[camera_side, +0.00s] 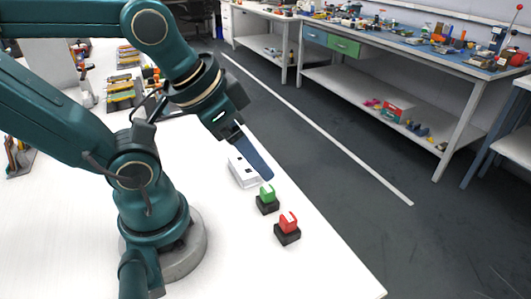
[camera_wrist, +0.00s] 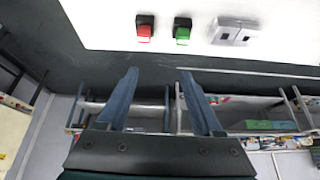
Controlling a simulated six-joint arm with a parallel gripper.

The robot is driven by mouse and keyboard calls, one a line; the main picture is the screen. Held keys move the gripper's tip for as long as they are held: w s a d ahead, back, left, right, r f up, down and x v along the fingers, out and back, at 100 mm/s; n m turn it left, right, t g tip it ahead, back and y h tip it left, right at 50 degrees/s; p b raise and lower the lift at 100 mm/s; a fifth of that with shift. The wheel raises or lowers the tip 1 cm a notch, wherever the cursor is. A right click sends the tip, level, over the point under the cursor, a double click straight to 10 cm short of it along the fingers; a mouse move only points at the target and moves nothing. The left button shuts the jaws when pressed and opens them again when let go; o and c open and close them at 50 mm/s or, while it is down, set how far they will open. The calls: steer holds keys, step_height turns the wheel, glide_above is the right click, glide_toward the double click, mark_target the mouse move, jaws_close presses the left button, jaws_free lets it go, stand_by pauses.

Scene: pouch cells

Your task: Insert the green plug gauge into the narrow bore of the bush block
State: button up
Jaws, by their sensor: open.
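The green plug gauge (camera_side: 267,191) stands upright in a small black holder (camera_side: 267,206) near the table edge. It also shows at the top of the wrist view (camera_wrist: 182,33). The white bush block (camera_side: 241,174), with dark square openings on top, lies beyond it in the side view and right of it in the wrist view (camera_wrist: 233,34). My gripper (camera_wrist: 159,72) is open and empty, its blue fingers spread apart. In the side view its fingers (camera_side: 264,177) reach down past the block, their ends close to the green gauge in the picture. No contact is visible; the height gap is unclear.
A red plug gauge (camera_side: 288,222) stands in another black holder (camera_side: 287,236), nearer the side camera. The white table (camera_side: 330,270) is clear around it, and its long edge runs close by. Coloured pouch cells in racks (camera_side: 122,92) stand behind my arm.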

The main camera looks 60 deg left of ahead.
steer(key=g, duration=0.5)
glide_above(268, 188)
steer(key=f, duration=0.6)
steer(key=shift+w+d, duration=0.1)
steer(key=shift+d, duration=0.1)
steer(key=shift+a+f+g, duration=0.2)
steer(key=shift+f+g, duration=0.2)
steer(key=shift+f, duration=2.65)
jaws_close()
